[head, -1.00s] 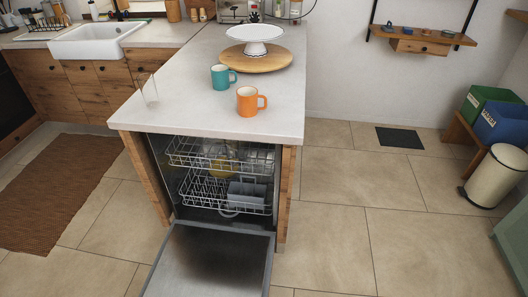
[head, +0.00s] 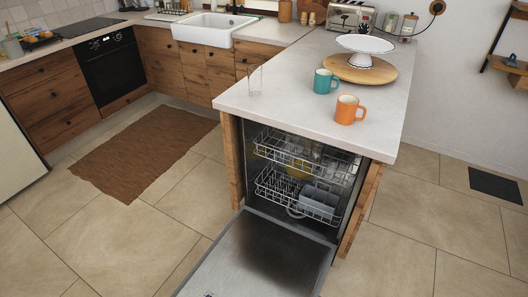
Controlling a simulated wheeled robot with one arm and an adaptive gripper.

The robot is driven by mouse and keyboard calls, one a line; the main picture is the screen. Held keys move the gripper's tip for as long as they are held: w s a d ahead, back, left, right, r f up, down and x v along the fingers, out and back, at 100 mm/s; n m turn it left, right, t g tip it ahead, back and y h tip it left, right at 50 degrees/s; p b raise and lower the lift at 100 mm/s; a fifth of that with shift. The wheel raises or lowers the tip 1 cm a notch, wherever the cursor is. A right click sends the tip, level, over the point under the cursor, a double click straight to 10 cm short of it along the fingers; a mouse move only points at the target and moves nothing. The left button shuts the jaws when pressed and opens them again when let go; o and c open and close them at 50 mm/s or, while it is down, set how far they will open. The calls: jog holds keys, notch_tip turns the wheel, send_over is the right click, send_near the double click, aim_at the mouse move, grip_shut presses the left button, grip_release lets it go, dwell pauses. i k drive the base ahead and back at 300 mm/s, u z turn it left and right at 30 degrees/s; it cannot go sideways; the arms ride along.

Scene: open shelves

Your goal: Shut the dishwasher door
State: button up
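The dishwasher door (head: 262,259) hangs fully open, folded down in front of the dishwasher at the end of the counter. Its inner face is up and its near edge runs out of the bottom of the head view. Inside the dishwasher, the upper rack (head: 335,170) and the lower rack (head: 270,188) sit within the cavity. A grey basket (head: 318,202) and a yellowish item (head: 298,168) show in the racks. My gripper is not in view.
The counter (head: 290,85) carries a teal mug (head: 324,82), an orange mug (head: 347,109), a clear glass (head: 255,82) and a cake stand (head: 362,45) on a wooden board. A brown rug (head: 145,152) lies left. Tiled floor is free on both sides of the door.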

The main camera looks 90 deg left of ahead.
aim_at(256, 254)
jog(key=u, duration=0.8)
jog(key=i, duration=0.95)
jog(key=u, duration=2.25)
jog(key=k, duration=0.35)
jog(key=u, duration=2.25)
